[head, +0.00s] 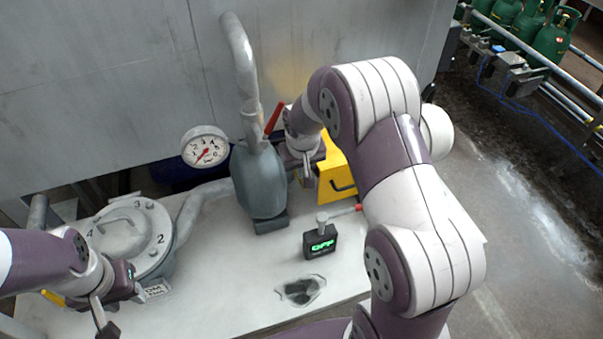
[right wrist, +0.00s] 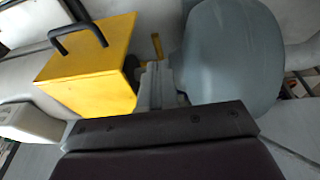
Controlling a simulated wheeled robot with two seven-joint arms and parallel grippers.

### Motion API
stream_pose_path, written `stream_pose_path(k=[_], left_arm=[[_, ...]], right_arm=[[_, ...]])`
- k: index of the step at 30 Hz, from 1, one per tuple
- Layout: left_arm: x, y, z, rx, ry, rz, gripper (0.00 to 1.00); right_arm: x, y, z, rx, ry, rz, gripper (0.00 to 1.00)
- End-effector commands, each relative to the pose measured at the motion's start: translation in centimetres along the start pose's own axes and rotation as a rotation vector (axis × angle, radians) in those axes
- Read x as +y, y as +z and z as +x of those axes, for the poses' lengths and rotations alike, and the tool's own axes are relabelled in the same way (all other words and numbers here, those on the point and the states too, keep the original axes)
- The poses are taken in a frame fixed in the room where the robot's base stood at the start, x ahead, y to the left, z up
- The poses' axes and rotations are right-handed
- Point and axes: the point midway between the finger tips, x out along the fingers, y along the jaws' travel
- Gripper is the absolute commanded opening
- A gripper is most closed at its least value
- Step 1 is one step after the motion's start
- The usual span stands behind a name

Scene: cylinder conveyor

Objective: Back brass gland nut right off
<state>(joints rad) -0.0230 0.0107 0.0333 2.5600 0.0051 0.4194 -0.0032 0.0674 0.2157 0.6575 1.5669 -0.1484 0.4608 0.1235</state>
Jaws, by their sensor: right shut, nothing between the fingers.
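I cannot make out the brass gland nut for certain in either view. A small yellow-brown piece (right wrist: 157,45) shows just beyond the fingertips in the right wrist view, but I cannot tell what it is. The grey valve body (head: 260,180) stands on the bench, with a pipe rising from it and a red lever (head: 274,117) near its top. My right gripper (head: 308,180) is beside the body's right side, shut and empty; its fingers (right wrist: 157,80) point between the yellow box and the body. My left gripper (head: 106,326) is low at the left, its jaw opening unclear.
A yellow box (head: 338,178) with a black handle stands right of the valve body. A pressure gauge (head: 205,147) is at its left. A numbered round lid (head: 130,235) and a small display reading OFF (head: 320,242) are on the bench (head: 235,285).

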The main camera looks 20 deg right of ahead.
Motion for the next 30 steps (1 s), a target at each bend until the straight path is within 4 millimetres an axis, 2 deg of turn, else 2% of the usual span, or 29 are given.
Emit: stream_pose_path(k=[4,9,20,23,27,30], left_arm=[[0.0,-0.1,-0.4,0.0,0.0,0.0,0.4],[0.0,-0.1,-0.5,0.0,0.0,0.0,0.4],[0.0,-0.1,-0.5,0.0,0.0,0.0,0.4],[0.0,0.1,0.5,0.0,0.0,0.0,0.4],[0.0,0.4,3.4,0.0,0.0,0.0,0.4],[0.0,0.5,4.4,-0.001,0.0,0.0,0.4]], right_arm=[[0.0,0.1,2.5,-0.003,0.0,0.0,0.0],[0.0,0.0,4.2,0.0,0.0,0.0,0.0],[0.0,0.0,4.6,0.0,0.0,0.0,0.0],[0.0,0.1,5.2,0.017,0.001,0.001,0.0],[-0.1,0.2,6.3,0.096,0.002,0.006,0.0],[-0.1,0.3,6.6,0.125,0.0,0.008,0.0]])
